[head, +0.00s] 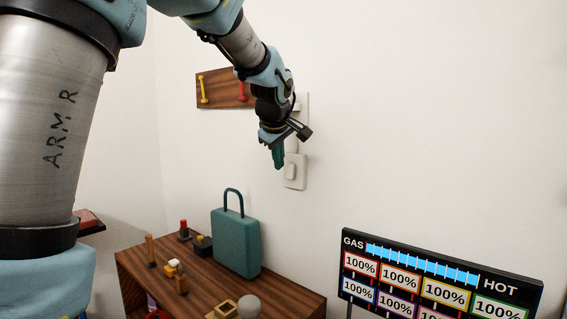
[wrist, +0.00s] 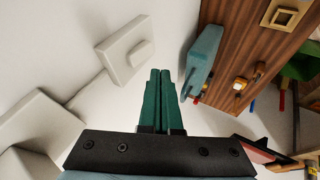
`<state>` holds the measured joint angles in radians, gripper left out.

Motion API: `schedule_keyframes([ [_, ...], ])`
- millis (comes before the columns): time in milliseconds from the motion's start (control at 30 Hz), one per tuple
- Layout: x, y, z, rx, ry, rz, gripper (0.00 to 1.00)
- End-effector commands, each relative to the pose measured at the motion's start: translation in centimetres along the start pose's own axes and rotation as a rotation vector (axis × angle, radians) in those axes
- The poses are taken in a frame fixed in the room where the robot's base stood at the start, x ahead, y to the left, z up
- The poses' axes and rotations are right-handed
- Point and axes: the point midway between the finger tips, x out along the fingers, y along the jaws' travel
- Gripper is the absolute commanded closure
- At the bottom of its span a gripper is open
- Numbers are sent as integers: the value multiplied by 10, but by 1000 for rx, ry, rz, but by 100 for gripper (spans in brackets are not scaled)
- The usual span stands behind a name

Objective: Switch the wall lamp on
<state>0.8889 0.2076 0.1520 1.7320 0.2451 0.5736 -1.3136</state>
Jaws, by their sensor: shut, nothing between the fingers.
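The white wall switch (head: 299,182) is a square plate with a raised rocker, on the wall just right of my gripper (head: 279,164) in the head view. In the wrist view the switch (wrist: 118,52) is up and left of my green fingertips (wrist: 160,72). The fingers are shut together with nothing between them, pointing down. They look apart from the rocker, though the exact distance is hard to tell. A white box-like fixture (wrist: 35,130), perhaps the lamp, joins the switch by a thin strip. In the head view my wrist partly hides it.
A wooden cabinet (head: 290,295) below carries a teal case (head: 236,243) with a handle and several small blocks. A wooden rack (head: 218,88) hangs on the wall behind my wrist. A black GAS/HOT panel (head: 440,275) stands at lower right. The wall right of the switch is bare.

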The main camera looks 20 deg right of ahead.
Motion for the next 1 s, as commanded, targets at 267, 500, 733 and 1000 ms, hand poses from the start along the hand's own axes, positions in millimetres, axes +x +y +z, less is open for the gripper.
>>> schedule_keyframes([
  [267, -28, 1, -2, 0, 0, -1, 100],
  [500, -67, 5, -2, 0, 0, 1, 100],
  [733, -94, 7, -3, 0, -1, -4, 100],
  [1000, -99, 7, -4, 0, -1, -5, 100],
])
